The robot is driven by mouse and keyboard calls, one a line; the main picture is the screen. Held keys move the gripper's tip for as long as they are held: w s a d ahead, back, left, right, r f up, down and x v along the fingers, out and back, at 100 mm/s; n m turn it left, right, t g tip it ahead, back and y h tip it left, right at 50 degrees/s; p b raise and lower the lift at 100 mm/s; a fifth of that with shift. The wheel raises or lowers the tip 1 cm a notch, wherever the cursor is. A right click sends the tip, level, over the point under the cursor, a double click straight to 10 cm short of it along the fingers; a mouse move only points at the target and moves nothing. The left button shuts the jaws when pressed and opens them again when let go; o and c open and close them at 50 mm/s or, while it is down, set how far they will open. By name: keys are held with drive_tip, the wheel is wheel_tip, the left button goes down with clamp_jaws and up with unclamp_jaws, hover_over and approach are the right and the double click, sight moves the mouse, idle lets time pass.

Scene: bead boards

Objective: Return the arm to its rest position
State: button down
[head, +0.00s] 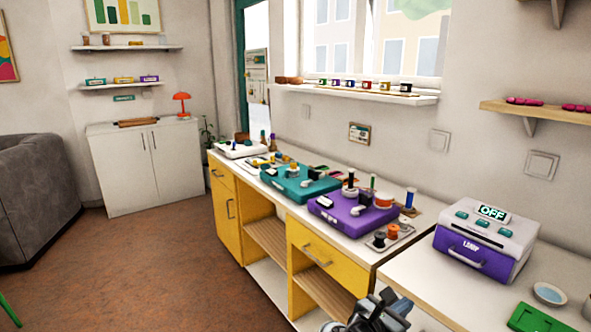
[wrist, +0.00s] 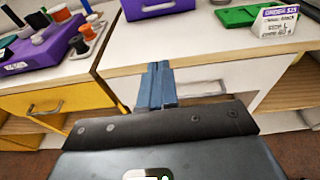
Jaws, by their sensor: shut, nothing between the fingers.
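My gripper shows in the wrist view with its two blue-grey fingers (wrist: 157,84) pressed together and nothing between them. It points at the front edge of the white-topped counter, clear of the objects on top. In the head view part of my arm (head: 378,312) shows at the bottom, in front of the counter; the fingertips are hard to make out there.
The counter (head: 435,290) carries a purple-and-white machine marked OFF (head: 485,243), a green board (head: 533,318) and a small bowl (head: 549,293). Purple (head: 352,209) and teal (head: 299,184) boards stand farther left. A yellow drawer (head: 325,258) is shut. Open floor (head: 150,265) lies left.

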drive_tip(key=s+d+f+m+t+y, duration=0.1)
drive_tip(key=s+f+m+y, duration=0.25)
drive_tip(key=s+f, duration=0.55)
drive_tip(key=s+d+f+m+y, duration=0.2)
drive_tip(key=s+f+y, duration=0.3)
drive_tip(key=s, duration=0.5)
drive_tip(key=s+a+m+y, duration=0.2)
drive_tip(key=s+m, duration=0.3)
drive_tip(key=s, duration=0.8)
drive_tip(key=s+r+m+t+y, duration=0.1)
drive_tip(key=s+r+m+t, duration=0.1)
drive_tip(key=s+r+m, duration=0.5)
drive_tip(key=s+a+r+m+t+y, duration=0.1)
drive_tip(key=s+r+m+t, duration=0.1)
drive_tip(key=s+r+m, duration=0.6)
wheel_tip(320, 180, up, 7)
drive_tip(key=s, duration=0.2)
drive_tip(key=shift+s+a+f+t, duration=0.15)
drive_tip(key=shift+s+a+t, duration=0.1)
drive_tip(key=shift+s+t, duration=0.05)
